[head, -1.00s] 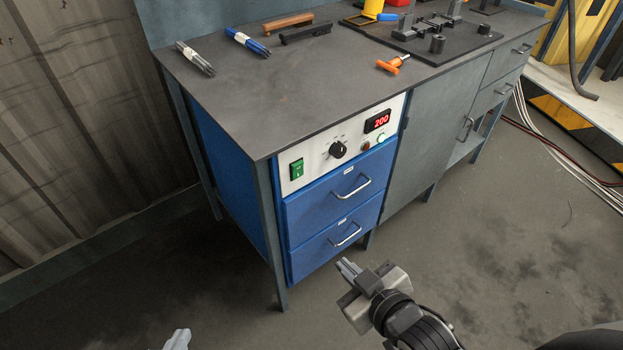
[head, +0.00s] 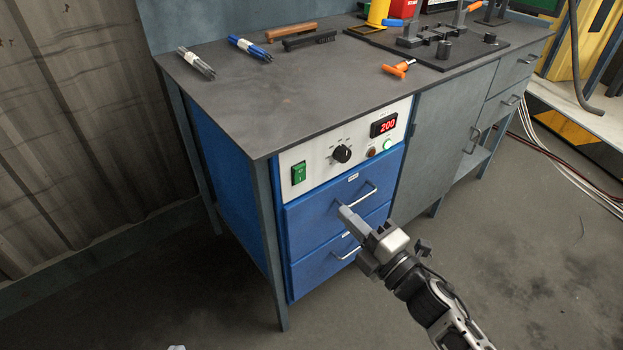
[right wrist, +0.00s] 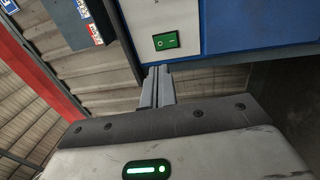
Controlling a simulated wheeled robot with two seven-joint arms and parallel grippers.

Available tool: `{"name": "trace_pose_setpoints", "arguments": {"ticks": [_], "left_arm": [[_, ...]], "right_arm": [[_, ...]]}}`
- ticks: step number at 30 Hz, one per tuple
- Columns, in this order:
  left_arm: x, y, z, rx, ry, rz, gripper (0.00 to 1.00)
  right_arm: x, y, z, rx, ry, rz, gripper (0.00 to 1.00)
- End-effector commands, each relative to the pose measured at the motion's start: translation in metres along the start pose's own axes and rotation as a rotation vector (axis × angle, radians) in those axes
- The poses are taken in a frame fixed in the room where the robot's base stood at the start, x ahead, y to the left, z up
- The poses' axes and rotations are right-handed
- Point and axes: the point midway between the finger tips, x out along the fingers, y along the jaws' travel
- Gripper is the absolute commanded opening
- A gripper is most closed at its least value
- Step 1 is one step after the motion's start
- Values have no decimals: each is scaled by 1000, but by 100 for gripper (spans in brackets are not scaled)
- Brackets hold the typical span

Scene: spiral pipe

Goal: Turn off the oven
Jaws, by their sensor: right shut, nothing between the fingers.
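The oven is a blue unit with two drawers (head: 320,212) under a white control panel (head: 318,160), built into a grey workbench. The panel has a green rocker switch (head: 299,173) at its left, a black knob (head: 342,154), a red display (head: 384,125) reading 200 and a lit green lamp (head: 387,144). My right gripper (head: 346,212) is shut and empty, in front of the drawers and below the panel. In the right wrist view the green switch (right wrist: 165,41) shows just beyond and above the closed fingertips (right wrist: 158,72), apart from them. A small pale bit at the bottom edge may be my left gripper.
The bench top (head: 290,90) holds bundled rods (head: 249,47), brushes (head: 309,40), an orange-handled tool (head: 398,69) and a black fixture plate (head: 430,47). Drawer handles (head: 357,195) stick out near my right gripper. The floor in front is clear.

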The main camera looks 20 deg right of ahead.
Motion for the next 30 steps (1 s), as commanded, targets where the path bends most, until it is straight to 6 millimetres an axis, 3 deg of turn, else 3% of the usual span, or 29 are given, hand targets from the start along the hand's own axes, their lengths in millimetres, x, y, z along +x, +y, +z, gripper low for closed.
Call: {"name": "trace_pose_setpoints", "arguments": {"ticks": [9,15,21,30], "left_arm": [[0,0,-2,-2,-2,-1,0],[0,0,-3,-3,-1,-1,0],[0,0,-3,-3,-1,-1,0],[0,0,-2,-3,-2,-1,0]], "right_arm": [[70,2,0,0,0,3,0],[102,1,0,2,0,1,0],[116,0,0,1,0,-1,0],[117,0,0,1,0,-1,0]]}}
